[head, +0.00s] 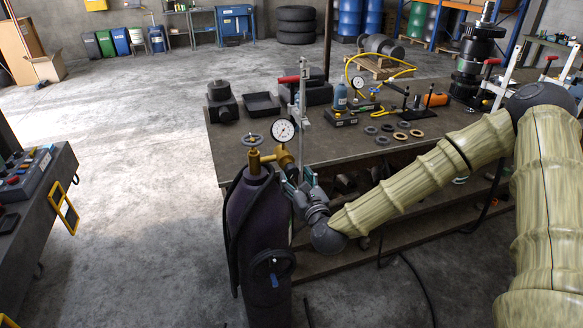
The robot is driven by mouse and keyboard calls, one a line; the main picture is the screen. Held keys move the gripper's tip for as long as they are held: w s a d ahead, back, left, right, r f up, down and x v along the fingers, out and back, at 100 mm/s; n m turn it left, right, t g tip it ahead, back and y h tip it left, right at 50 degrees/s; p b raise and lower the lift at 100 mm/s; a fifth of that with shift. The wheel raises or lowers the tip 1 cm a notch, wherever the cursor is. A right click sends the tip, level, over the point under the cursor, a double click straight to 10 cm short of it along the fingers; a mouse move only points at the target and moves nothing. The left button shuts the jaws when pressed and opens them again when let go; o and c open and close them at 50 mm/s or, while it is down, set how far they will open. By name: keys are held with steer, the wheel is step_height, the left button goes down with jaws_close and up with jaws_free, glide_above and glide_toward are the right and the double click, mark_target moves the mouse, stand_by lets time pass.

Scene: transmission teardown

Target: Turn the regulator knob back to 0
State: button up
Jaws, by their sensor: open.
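A dark purple gas cylinder (258,235) stands upright in front of the workbench. A brass valve (254,162) with a small handwheel (252,140) sits on its top. A brass regulator (284,158) juts out to the right of the valve, and a round white gauge (283,130) stands above it. My gripper (291,178) is open, close by the regulator's lower right side. The regulator knob cannot be made out; the gripper seems to cover that spot. I cannot tell whether the fingers touch it. The gauge reading is too small to tell.
The workbench (237,160) behind carries a black block (222,102), a tray (262,105), a blue bottle (340,96) and several rings. A height gauge (304,100) rises behind the regulator. A control box (28,172) sits on the left bench. The floor between is clear.

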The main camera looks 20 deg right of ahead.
mark_target(293, 174)
steer(key=shift+w+p, duration=0.7)
steer(key=shift+w, duration=1.25)
steer(key=c, duration=1)
